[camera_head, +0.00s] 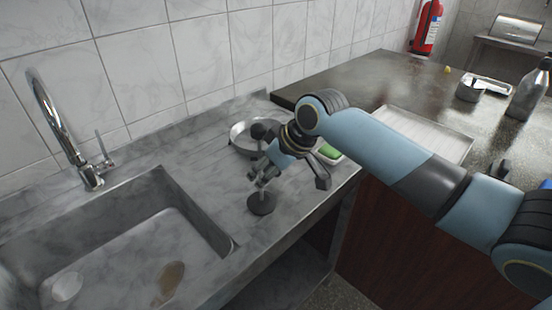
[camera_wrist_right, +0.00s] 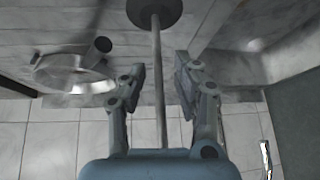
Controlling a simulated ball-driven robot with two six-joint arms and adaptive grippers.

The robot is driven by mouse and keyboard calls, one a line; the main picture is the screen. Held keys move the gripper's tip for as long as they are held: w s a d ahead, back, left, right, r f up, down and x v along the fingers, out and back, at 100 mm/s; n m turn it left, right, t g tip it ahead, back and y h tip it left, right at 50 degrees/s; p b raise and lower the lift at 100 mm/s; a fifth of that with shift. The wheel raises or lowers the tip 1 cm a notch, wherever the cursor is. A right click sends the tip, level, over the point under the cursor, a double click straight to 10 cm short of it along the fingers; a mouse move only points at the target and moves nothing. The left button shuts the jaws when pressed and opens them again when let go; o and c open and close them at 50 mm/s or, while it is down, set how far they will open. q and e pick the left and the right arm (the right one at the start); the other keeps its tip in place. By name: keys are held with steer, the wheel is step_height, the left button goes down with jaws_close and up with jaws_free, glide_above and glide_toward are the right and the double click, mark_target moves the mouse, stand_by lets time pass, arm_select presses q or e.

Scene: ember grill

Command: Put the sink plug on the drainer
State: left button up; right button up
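A dark round disc with a thin upright rod, which I take as the sink plug (camera_head: 262,204), stands on the grey stone counter just right of the sink. The disc (camera_wrist_right: 154,10) and rod show in the wrist view. My right gripper (camera_head: 262,178) is above the disc. In the wrist view its fingers (camera_wrist_right: 162,82) are open on either side of the rod, with a gap visible at each side. A pale round patch (camera_head: 67,287) on the sink floor may be the drainer; I cannot tell for certain. My left gripper is not in view.
A metal pan (camera_head: 240,137) stands behind my right gripper; it also shows in the wrist view (camera_wrist_right: 70,72). A green item (camera_head: 330,152) lies right of it. The sink (camera_head: 130,225) holds a brown patch (camera_head: 172,278). A tap (camera_head: 62,125) rises behind. A pale tray (camera_head: 440,137) is right.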

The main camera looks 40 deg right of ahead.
steer(key=v, duration=0.9)
steer(key=shift+s+r, duration=0.15)
steer(key=shift+s, duration=0.05)
